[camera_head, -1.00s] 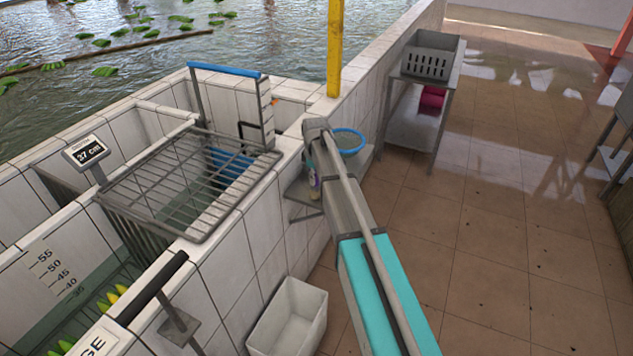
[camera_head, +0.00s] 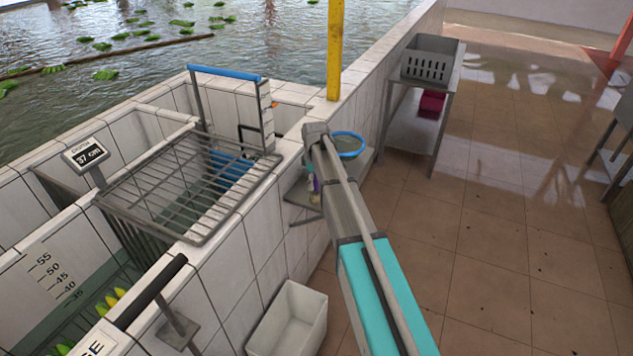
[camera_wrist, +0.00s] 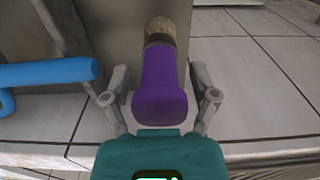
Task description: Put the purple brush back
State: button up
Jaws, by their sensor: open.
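The purple brush (camera_wrist: 162,85) has a purple handle and tan bristles. In the wrist view it lies between the two fingers of my gripper (camera_wrist: 159,80), with the handle end toward me and the bristles pointing away. My gripper is open, with a gap showing on each side of the handle. In the head view a small purple part of the brush (camera_head: 316,184) shows beside my arm, above a small grey shelf (camera_head: 303,198) on the tiled wall. My arm hides most of that spot, and my fingers cannot be made out there.
A blue tube-like piece (camera_wrist: 45,72) lies left of my gripper. A wire rack (camera_head: 185,185) spans the tiled tank at left. A white bin (camera_head: 288,325) stands below. The floor at right is mostly clear.

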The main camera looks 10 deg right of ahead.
jog(key=shift+r, duration=0.2)
notch_tip(320, 180, up, 12)
jog(key=p, duration=1.2)
dwell(0.7)
jog(key=s+m, duration=1)
jog(key=s, duration=1.9)
jog(key=shift+d+m, duration=0.3)
jog(key=shift+m, duration=0.1)
